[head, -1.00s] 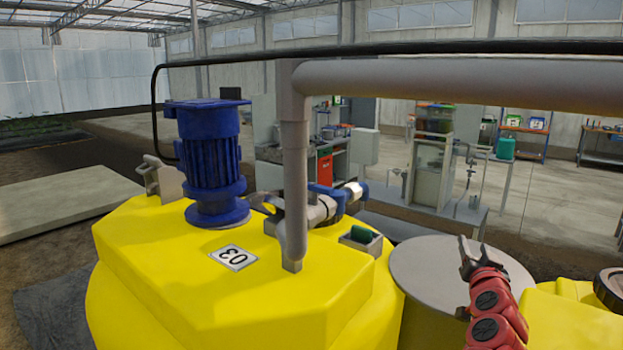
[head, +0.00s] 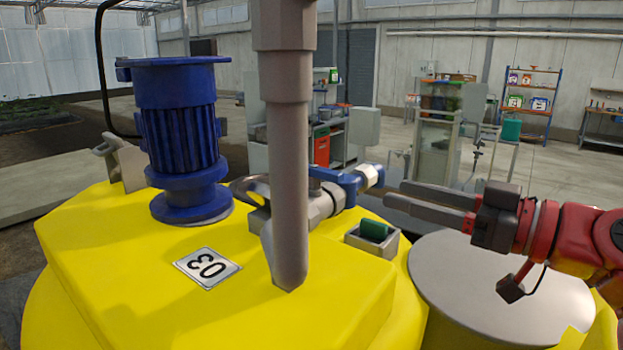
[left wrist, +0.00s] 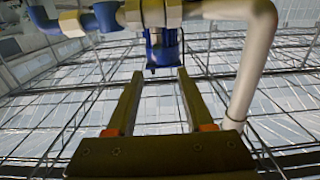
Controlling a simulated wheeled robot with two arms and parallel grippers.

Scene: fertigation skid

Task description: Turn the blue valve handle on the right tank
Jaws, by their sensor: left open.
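The blue valve handle (head: 344,181) sits on grey pipe fittings on top of the yellow tank (head: 110,250), marked 03. It is partly hidden behind the upright grey pipe (head: 288,150). My left gripper (head: 396,194) is open and empty, its two dark fingers pointing left at the handle's pale end. A small gap shows between them. In the left wrist view the open fingers (left wrist: 160,73) have blue parts and pale fittings beyond them at the top; I cannot tell which blue part is the handle. My right gripper is not in view.
A blue motor (head: 180,135) stands on the tank left of the pipe. A small grey box with a green top (head: 373,231) sits below the fingers. A round grey lid (head: 490,285) lies under my arm. Benches and shelves stand far behind.

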